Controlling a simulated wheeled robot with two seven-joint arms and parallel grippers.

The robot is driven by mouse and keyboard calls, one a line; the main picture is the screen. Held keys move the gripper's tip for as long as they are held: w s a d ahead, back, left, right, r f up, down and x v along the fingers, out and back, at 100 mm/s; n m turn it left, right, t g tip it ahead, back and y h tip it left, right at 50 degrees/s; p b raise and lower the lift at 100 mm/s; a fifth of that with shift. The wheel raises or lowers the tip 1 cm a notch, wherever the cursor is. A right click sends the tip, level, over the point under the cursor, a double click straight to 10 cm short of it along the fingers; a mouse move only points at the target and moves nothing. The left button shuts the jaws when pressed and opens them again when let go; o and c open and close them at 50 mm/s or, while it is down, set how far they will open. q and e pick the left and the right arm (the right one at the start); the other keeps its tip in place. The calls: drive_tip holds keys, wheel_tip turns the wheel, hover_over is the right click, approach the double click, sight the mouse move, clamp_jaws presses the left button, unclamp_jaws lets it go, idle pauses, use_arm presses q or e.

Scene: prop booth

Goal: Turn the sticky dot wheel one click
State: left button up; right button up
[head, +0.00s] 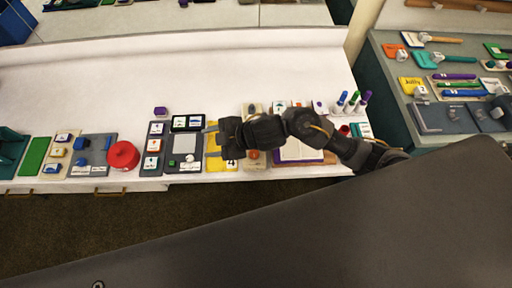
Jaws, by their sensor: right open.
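No part in view can be surely told as the sticky dot wheel; the items are small at this distance. A red round thing (123,155) sits near the front edge of the white table, left of centre. A small orange round part (253,155) shows on a pale board below my right forearm. My right gripper (210,129) reaches in from the right over the table, open, with its tips above the gap between a dark grey panel (185,144) and a yellow board (214,162). My arm hides part of the boards beneath. My left gripper is out of view.
A green mat (33,156) and boards with small blue and white pieces line the table's front left. Coloured markers (352,99) stand at the right end. A grey side table (455,125) holds more items. The white table's back (200,75) is clear.

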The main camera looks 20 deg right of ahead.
drive_tip(key=n+g, duration=0.2)
drive_tip(key=n, duration=0.1)
drive_tip(key=n+g+h, duration=0.3)
drive_tip(key=g+h, duration=0.3)
approach(255, 152)
drive_tip(key=shift+t, duration=0.3)
drive_tip(key=x, duration=0.5)
drive_tip(key=p+x, duration=0.1)
drive_tip(key=x, duration=0.2)
drive_tip(key=shift+s+a, duration=0.1)
drive_tip(key=shift+s, duration=0.2)
drive_tip(key=c, duration=1)
drive_tip(key=shift+f, duration=0.1)
